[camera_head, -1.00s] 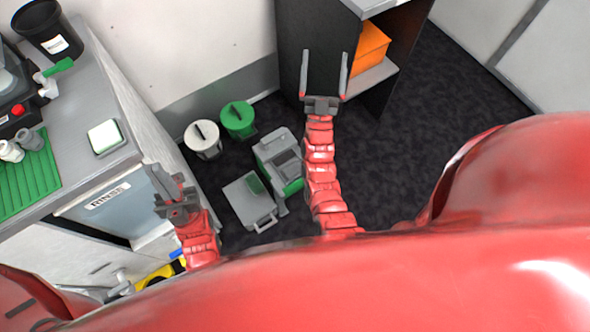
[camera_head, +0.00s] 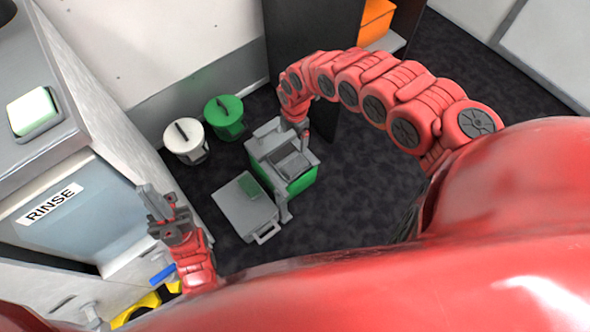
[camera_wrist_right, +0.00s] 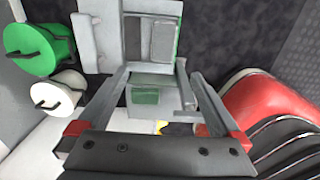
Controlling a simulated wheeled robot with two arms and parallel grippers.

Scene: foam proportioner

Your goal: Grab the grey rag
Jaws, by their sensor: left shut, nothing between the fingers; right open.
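I cannot pick out the grey rag with certainty. A small flat grey piece (camera_wrist_right: 162,42) shows in the right wrist view, in the upper part of the grey and green unit (camera_head: 299,180) on the floor. My right gripper (camera_wrist_right: 160,76) is open, its two fingers spread in front of that unit with nothing between them. In the head view my right arm bends over and points down at the unit, and its fingers are mostly hidden. My left gripper (camera_head: 154,200) is shut and empty, left of the unit near the counter.
A grey flat case (camera_head: 236,215) with a small green item (camera_head: 250,188) lies beside the unit. A green-lidded bin (camera_head: 224,110) and a white-lidded bin (camera_head: 184,136) stand by the wall. A dark shelf (camera_head: 310,38) stands behind. Dark floor at right is clear.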

